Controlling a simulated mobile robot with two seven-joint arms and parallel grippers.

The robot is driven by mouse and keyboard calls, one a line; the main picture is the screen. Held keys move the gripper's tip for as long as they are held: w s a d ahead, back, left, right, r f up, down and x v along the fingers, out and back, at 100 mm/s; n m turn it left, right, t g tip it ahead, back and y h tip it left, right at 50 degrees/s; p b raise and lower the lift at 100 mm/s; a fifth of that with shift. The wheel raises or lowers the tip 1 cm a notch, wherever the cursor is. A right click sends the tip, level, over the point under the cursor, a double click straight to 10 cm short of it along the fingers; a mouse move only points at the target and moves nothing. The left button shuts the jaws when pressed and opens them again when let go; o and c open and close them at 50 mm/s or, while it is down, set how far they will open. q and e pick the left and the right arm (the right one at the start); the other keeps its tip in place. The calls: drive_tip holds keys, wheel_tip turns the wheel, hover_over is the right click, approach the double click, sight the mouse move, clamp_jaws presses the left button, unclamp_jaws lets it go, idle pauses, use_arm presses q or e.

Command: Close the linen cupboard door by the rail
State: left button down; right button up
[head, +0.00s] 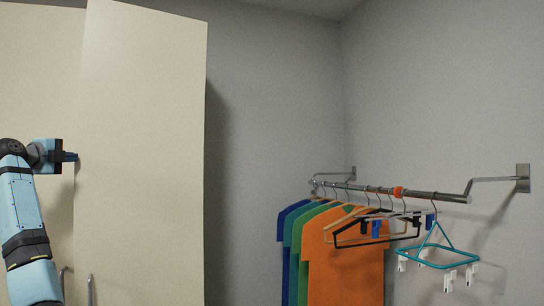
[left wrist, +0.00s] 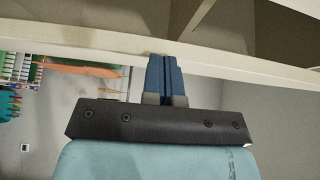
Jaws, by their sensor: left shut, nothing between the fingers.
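The cream linen cupboard door (head: 140,150) by the rail stands ajar in the head view. Its left edge stands out in front of the neighbouring cream panel (head: 40,75), and a slim handle (head: 91,290) shows low near that edge. My left gripper (head: 74,156) is shut and empty, its fingertips at the door's left edge; I cannot tell whether they touch. In the left wrist view the shut blue fingers (left wrist: 164,75) overlap a long cream edge (left wrist: 100,44), with darker openings beyond it. My right gripper is not in view.
A metal rail (head: 440,195) on wall brackets carries several shirts, such as an orange one (head: 345,260), and hangers, including a teal clip hanger (head: 440,258). A second handle (head: 63,284) shows on the left panel. Bare grey wall lies between door and shirts.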

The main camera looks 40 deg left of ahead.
use_arm(q)
drive_tip(key=a, duration=0.1)
drive_tip(key=w+a, duration=0.1)
drive_tip(key=a, duration=0.2)
drive_tip(key=shift+w+p, duration=0.35)
drive_tip(key=shift+w+d, duration=0.1)
drive_tip(key=shift+d, duration=0.05)
